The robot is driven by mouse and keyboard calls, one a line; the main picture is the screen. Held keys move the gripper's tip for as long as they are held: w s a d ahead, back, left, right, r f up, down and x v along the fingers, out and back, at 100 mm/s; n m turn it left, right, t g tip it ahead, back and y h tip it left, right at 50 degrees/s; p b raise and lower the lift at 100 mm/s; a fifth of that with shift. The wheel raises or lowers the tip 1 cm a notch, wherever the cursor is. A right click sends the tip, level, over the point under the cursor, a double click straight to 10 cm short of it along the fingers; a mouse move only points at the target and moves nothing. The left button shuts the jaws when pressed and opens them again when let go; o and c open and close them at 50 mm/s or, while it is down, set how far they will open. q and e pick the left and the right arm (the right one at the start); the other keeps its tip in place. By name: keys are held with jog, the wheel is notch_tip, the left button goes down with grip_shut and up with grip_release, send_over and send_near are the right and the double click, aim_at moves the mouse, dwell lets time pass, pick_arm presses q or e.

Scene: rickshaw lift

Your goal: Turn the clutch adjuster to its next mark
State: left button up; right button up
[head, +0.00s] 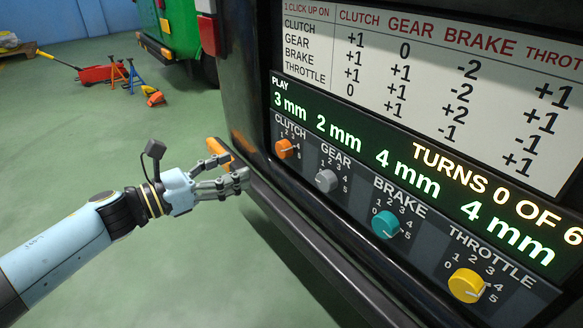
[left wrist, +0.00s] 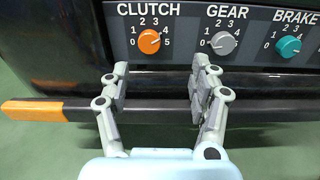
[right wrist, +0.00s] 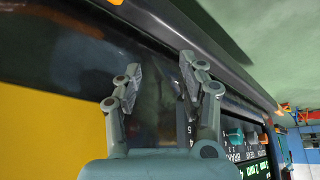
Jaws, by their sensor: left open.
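The clutch adjuster is an orange knob (head: 285,148) at the left end of the panel's knob row. It also shows in the left wrist view (left wrist: 149,42), ahead of the fingertips and a little left of the gap's middle. Its white pointer is turned to the upper right. The display above reads 3 mm for clutch. My left gripper (head: 236,168) is open and empty, to the left of and below the knob, apart from it. In its own wrist view the left fingers (left wrist: 160,68) stand wide apart. My right gripper (right wrist: 161,68) is open with nothing between its fingers.
To the right are the grey gear knob (head: 327,180), teal brake knob (head: 386,224) and yellow throttle knob (head: 467,285). A dark bar with an orange end (left wrist: 35,111) runs below the panel, behind the left fingers. A red jack (head: 100,74) stands far off on open green floor.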

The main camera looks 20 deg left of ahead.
aim_at(280, 150)
pick_arm(q)
jog(key=b+x, duration=0.1)
jog(key=x, duration=0.2)
jog(key=a+f+b+x, duration=0.1)
jog(key=x, duration=0.3)
jog(key=w+b+x, duration=0.1)
jog(key=x, duration=0.3)
jog(key=shift+w+a+f+b, duration=0.2)
jog(key=shift+a+f+b, duration=0.05)
jog(key=shift+f+b, duration=0.1)
jog(key=shift+w+d, duration=0.4)
jog(key=shift+w, duration=0.1)
jog(key=shift+r, duration=0.1)
pick_arm(e)
notch_tip(280, 150, down, 7)
jog(key=t, duration=0.2)
jog(key=shift+s, duration=0.4)
pick_arm(q)
jog(key=c, duration=1.2)
